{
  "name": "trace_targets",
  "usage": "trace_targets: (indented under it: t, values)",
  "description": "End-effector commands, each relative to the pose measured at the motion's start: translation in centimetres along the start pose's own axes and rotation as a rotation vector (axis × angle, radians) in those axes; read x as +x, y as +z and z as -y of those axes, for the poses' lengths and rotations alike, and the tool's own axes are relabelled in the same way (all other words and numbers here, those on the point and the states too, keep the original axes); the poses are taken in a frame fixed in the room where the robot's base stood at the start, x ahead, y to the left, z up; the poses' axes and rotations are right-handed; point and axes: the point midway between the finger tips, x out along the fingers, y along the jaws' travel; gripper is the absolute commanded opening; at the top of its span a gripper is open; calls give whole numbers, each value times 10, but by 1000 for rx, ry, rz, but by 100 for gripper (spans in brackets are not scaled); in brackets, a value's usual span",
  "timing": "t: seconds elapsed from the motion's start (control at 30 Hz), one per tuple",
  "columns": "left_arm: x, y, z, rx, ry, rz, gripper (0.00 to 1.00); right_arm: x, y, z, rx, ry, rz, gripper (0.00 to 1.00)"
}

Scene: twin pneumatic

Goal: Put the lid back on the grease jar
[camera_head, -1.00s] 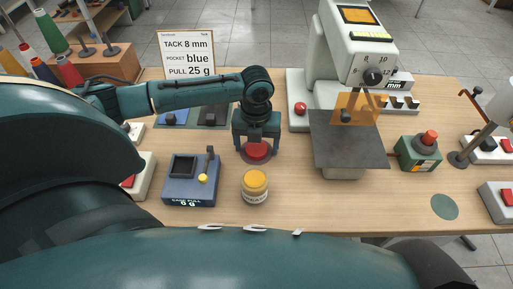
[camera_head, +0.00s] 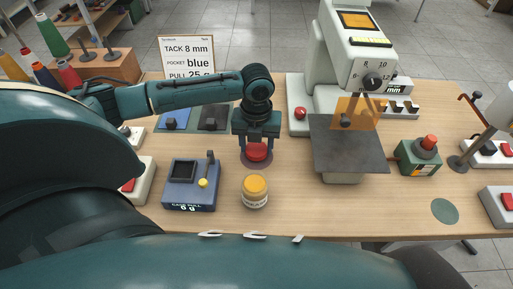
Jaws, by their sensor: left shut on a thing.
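The grease jar (camera_head: 255,198) stands upright on the table in front of me, a pale jar with a label and a yellow-orange top surface. A round red lid (camera_head: 257,152) is just behind it, over a dark round patch (camera_head: 262,161). My left gripper (camera_head: 257,145) points down from above and is shut on the red lid, one finger on each side. The lid is apart from the jar; I cannot tell whether it touches the patch. My right gripper is not in view.
A blue gauge box with a lever (camera_head: 191,186) stands left of the jar. A machine with a dark plate (camera_head: 347,150) stands to the right. A green box with a red button (camera_head: 419,157) is further right. The table right of the jar is clear.

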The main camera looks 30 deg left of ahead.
Motion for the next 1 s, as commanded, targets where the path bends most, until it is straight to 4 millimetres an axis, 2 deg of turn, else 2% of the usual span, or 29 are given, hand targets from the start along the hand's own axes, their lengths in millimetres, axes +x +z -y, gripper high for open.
trace_targets:
  t: [0.2, 0.4, 0.57, 1.0]
  values:
    - [-47, 1, 0, 0, -3, 4, 30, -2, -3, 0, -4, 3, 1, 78]
    - [-77, 1, 0, -1, -2, 1, 30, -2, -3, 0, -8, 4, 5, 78]
    - [-84, 0, 0, -1, -1, 0, 30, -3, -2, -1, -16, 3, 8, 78]
    - [-84, 0, 4, -21, -2, 0, 30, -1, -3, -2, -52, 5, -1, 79]
